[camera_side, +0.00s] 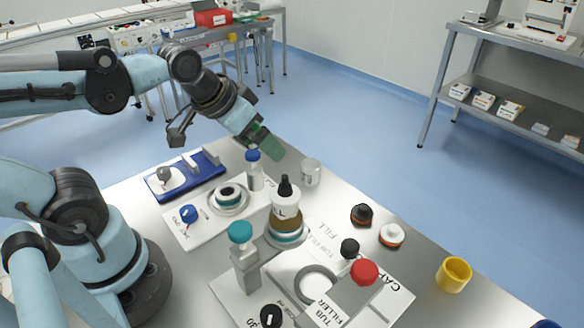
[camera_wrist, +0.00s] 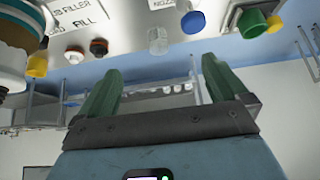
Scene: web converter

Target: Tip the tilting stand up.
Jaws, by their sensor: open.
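A blue base (camera_side: 213,168) lies at the back left of the table, with a white plate and grey knob at its left end and pale upright pieces farther right. It looks most like the tilting stand, but I cannot tell its tilt for sure. My gripper (camera_side: 268,145) is to the right of it, above the table's back edge, with its green fingers pointing down and right. In the wrist view my gripper (camera_wrist: 160,75) has its two green fingers wide apart, with nothing between them. The blue base cannot be made out in the wrist view.
A dropper bottle (camera_side: 285,210), a teal-capped post (camera_side: 245,262) and a red-capped filler block (camera_side: 358,293) stand nearer. A yellow cup (camera_side: 454,275) is at right.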

